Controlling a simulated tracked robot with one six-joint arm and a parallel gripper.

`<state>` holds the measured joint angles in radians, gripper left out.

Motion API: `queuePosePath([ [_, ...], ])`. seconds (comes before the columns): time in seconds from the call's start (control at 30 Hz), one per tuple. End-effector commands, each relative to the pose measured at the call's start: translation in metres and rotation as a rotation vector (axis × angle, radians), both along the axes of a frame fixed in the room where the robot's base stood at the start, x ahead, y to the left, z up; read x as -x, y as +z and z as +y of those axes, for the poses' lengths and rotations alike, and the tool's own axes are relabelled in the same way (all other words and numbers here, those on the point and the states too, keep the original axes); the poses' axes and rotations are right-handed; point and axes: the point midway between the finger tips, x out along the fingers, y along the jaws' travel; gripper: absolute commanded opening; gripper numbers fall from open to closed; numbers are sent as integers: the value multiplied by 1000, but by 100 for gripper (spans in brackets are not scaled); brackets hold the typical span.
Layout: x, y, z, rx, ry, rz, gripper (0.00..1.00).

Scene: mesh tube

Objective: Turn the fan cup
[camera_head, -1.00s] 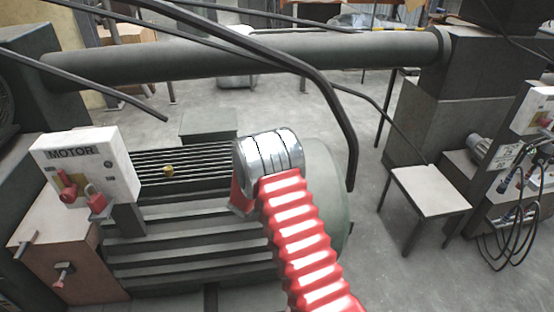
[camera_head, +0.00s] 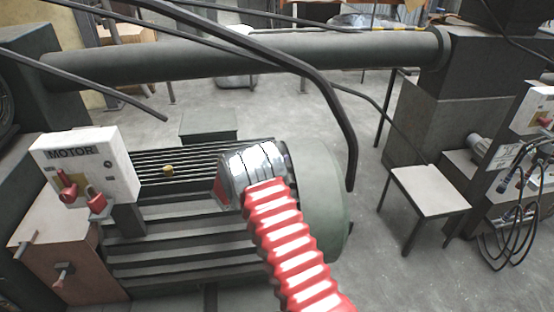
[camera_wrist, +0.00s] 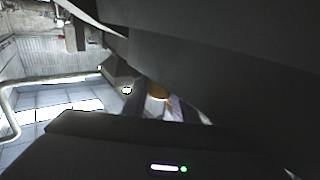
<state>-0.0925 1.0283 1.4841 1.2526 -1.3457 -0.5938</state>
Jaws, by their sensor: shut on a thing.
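The fan cup (camera_head: 322,208) appears to be the rounded grey-green cover at the right end of the ribbed motor (camera_head: 170,235), seen in the head view. My arm's silver joint and red ribbed sleeve hide its left part. My gripper is hidden behind them in the head view; a red piece shows left of the silver joint. In the wrist view, my gripper (camera_wrist: 165,103) is shut, with dark surfaces close around it and a small brass-coloured part (camera_wrist: 157,90) near it. The gripped place is mostly hidden; the cup is the closest thing there.
A white MOTOR box (camera_head: 85,165) with red levers stands at the left. A thick grey pipe (camera_head: 250,55) crosses behind, and a dark bent cable (camera_head: 335,110) hangs over the motor. A small stool (camera_head: 430,188) stands right, with free floor between.

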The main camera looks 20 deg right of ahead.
Motion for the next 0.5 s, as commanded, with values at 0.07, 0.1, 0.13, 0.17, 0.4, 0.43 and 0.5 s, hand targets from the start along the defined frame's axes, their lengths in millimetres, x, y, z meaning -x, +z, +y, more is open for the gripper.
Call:
queuePosePath([
  [0.07, -1, 2, 0, 2, 2, -3, 3],
  [0.1, -1, 2, 0, 2, 2, -3, 27],
  [0.13, -1, 2, 0, 2, 2, -3, 29],
  [0.17, -1, 2, 0, 2, 2, -3, 31],
  [0.4, -1, 1, 0, 1, 1, -2, 44],
  [0.43, -1, 1, 0, 1, 1, -2, 44],
  [0.5, -1, 1, 0, 1, 1, -2, 44],
])
